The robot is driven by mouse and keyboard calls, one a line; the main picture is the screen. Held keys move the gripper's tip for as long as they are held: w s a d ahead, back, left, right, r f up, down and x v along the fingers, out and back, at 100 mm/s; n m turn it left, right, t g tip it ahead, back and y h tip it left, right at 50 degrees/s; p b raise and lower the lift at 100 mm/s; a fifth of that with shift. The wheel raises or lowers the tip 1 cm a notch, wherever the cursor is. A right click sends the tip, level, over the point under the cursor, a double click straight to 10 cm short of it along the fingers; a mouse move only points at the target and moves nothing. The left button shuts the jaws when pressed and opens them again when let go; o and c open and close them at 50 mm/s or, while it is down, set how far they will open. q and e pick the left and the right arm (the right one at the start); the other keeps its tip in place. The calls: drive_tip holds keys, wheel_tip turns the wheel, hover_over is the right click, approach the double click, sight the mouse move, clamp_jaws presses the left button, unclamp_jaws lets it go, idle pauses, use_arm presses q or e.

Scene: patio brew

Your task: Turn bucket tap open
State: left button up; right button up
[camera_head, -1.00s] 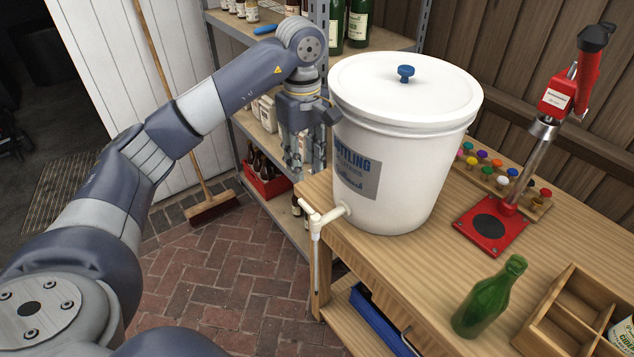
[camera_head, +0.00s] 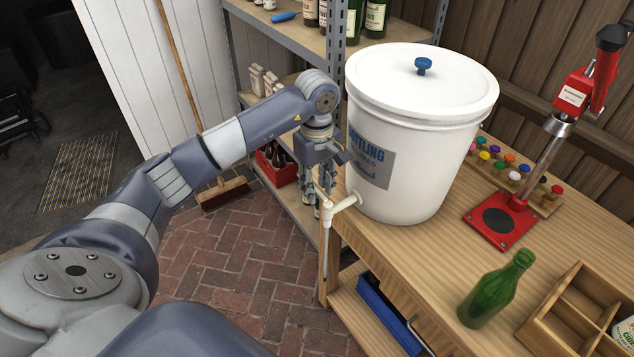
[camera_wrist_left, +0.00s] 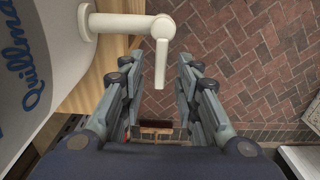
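The white bottling bucket (camera_head: 420,150) stands on the wooden bench's left end. Its cream tap (camera_head: 342,204) sticks out over the bench edge, with a thin tube hanging below it. In the left wrist view, the tap's spout body (camera_wrist_left: 130,24) crosses the top and its lever (camera_wrist_left: 161,62) points between my fingers. My left gripper (camera_head: 322,200) is beside the tap, pointing down. In the left wrist view, the left gripper (camera_wrist_left: 158,85) is open, with a gap on both sides of the lever. My right gripper is not in view.
The bench (camera_head: 420,245) also carries a green bottle (camera_head: 496,290), a red capper (camera_head: 505,215), colored caps and a wooden crate (camera_head: 570,318). A metal shelf (camera_head: 336,50) with bottles stands behind my left arm. A broom (camera_head: 222,192) leans on the white wall. Brick floor lies left of the bench.

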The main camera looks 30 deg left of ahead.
use_arm(q)
clamp_jaws()
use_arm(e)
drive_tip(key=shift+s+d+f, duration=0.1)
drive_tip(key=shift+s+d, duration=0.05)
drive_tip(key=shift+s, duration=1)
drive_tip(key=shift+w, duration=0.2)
